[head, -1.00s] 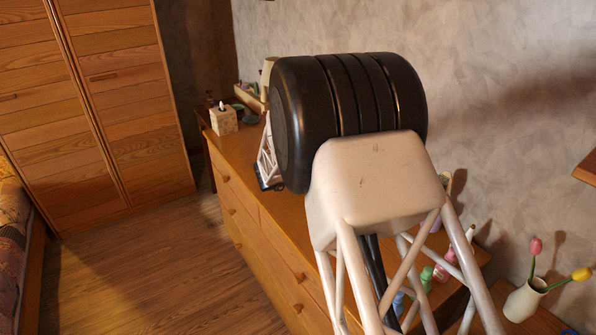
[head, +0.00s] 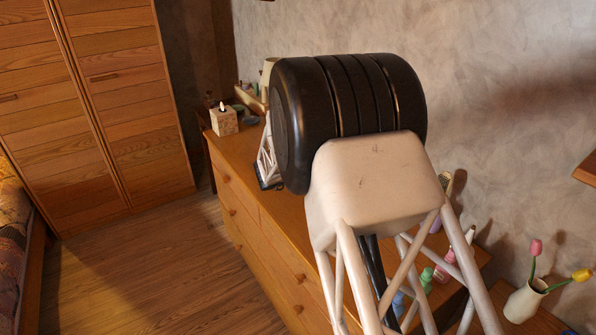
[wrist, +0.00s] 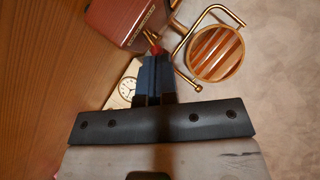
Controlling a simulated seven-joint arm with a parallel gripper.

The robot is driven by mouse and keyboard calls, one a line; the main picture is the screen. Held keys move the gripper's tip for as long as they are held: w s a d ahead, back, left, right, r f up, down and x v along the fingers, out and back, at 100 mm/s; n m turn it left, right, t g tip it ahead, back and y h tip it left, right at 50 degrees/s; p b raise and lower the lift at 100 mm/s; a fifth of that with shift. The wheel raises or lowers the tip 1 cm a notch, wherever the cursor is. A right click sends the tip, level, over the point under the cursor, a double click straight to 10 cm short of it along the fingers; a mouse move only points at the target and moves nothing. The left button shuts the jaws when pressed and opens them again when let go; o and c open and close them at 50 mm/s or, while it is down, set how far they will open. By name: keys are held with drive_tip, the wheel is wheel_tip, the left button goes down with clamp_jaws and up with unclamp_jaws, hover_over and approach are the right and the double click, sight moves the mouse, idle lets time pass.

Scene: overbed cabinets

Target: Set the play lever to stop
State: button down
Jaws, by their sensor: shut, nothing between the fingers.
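In the wrist view, my gripper (wrist: 153,62) is shut, with its dark blue fingers together and nothing between them. Its tips are close to a small red-tipped part (wrist: 156,49) on a thin brass stem, beside the lower edge of a reddish-brown box (wrist: 120,20) with gold marks. This red-tipped part may be the play lever; I cannot tell whether the tips touch it or which setting it is in. In the head view my own arm covers the middle, and the lever cannot be made out.
A small clock face (wrist: 128,88) lies left of the fingers. A round striped wooden piece (wrist: 215,52) in a bent brass frame is to the right. In the head view, the dresser (head: 225,165) holds a tissue box (head: 223,121); a tulip vase (head: 524,300) stands lower right.

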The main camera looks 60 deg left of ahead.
drive_tip(key=shift+w+a+r, duration=0.1)
drive_tip(key=shift+a+r, duration=0.1)
drive_tip(key=shift+a, duration=0.25)
drive_tip(key=shift+a+r, duration=0.15)
drive_tip(key=shift+a, duration=0.3)
idle(0.4)
drive_tip(key=shift+r, duration=0.15)
drive_tip(key=shift+r, duration=0.6)
drive_tip(key=shift+d+r, duration=0.1)
drive_tip(key=shift+r, duration=0.15)
idle(0.4)
drive_tip(key=shift+d+r, duration=0.25)
drive_tip(key=shift+r, duration=0.25)
drive_tip(key=w+a+r+v, duration=0.1)
drive_tip(key=r+v, duration=0.1)
drive_tip(key=v, duration=0.9)
drive_tip(key=shift+s+r, duration=0.3)
drive_tip(key=shift+r, duration=0.1)
drive_tip(key=shift+d, duration=0.1)
